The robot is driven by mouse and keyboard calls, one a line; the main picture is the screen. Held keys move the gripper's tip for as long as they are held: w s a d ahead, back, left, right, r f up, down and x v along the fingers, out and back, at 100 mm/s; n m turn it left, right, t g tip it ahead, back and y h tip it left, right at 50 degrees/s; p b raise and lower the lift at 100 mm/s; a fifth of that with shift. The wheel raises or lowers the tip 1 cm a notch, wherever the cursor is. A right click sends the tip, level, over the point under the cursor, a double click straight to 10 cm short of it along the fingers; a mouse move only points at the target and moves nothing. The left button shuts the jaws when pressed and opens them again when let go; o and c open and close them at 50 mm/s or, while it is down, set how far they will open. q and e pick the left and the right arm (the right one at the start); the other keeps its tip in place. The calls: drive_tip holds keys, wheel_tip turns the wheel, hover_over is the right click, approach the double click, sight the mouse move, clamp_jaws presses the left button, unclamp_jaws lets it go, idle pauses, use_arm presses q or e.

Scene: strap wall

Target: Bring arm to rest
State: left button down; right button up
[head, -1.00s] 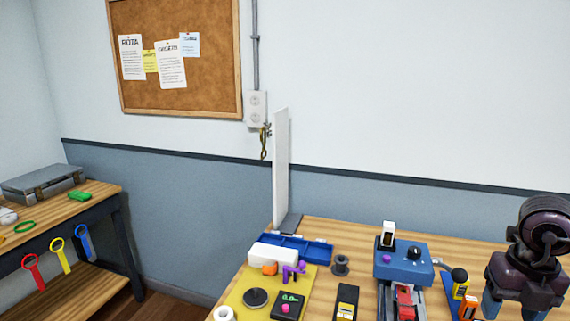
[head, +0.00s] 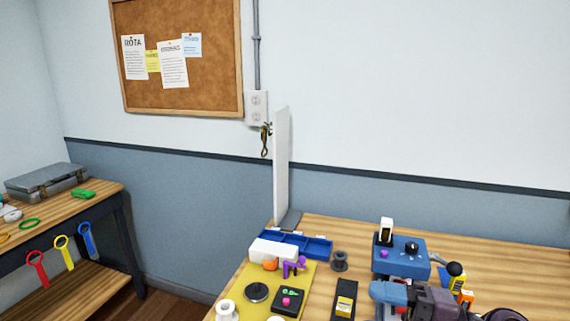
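My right gripper (head: 388,293) is low at the right of the head view, over the front of the wooden bench. Its blue finger part points left and its dark arm (head: 440,303) runs off the bottom edge. I see it side-on, so whether the fingers are apart or closed does not show. Nothing is visible in it. My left gripper is not in view. Red (head: 37,268), yellow (head: 64,252) and blue (head: 87,240) straps hang from the edge of the left table.
The bench (head: 480,255) holds a blue machine (head: 401,258) just behind my gripper, a yellow mat (head: 244,277) with small items, a blue tray (head: 317,247) and a black-yellow box (head: 344,300). A thin white panel (head: 281,165) stands upright. The bench's back right is clear.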

drive_tip(key=w+d+m+t+h, duration=0.3)
drive_tip(key=d+m+t+h, duration=0.3)
drive_tip(key=m+t, duration=0.7)
drive_tip(key=s+d+f+m+g+h, duration=0.25)
drive_tip(key=d+f+m+h, duration=0.45)
drive_tip(key=f+m+h, duration=0.35)
drive_tip(key=s+f+m+g+h, duration=0.1)
drive_tip(key=s+f+m+g, duration=0.2)
drive_tip(key=s+f+g, duration=0.5)
drive_tip(key=s+f+m+g+h, duration=0.1)
drive_tip(key=s+f+m+g, duration=0.3)
drive_tip(key=s, duration=0.6)
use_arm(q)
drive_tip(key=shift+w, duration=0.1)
use_arm(e)
drive_tip(key=w+f+n+t, duration=0.2)
drive_tip(key=w+f+t, duration=0.5)
drive_tip(key=f, duration=0.4)
drive_tip(key=shift+w+d+f+y, duration=0.25)
drive_tip(key=shift+d+f+y, duration=0.05)
drive_tip(key=shift+d+y, duration=0.15)
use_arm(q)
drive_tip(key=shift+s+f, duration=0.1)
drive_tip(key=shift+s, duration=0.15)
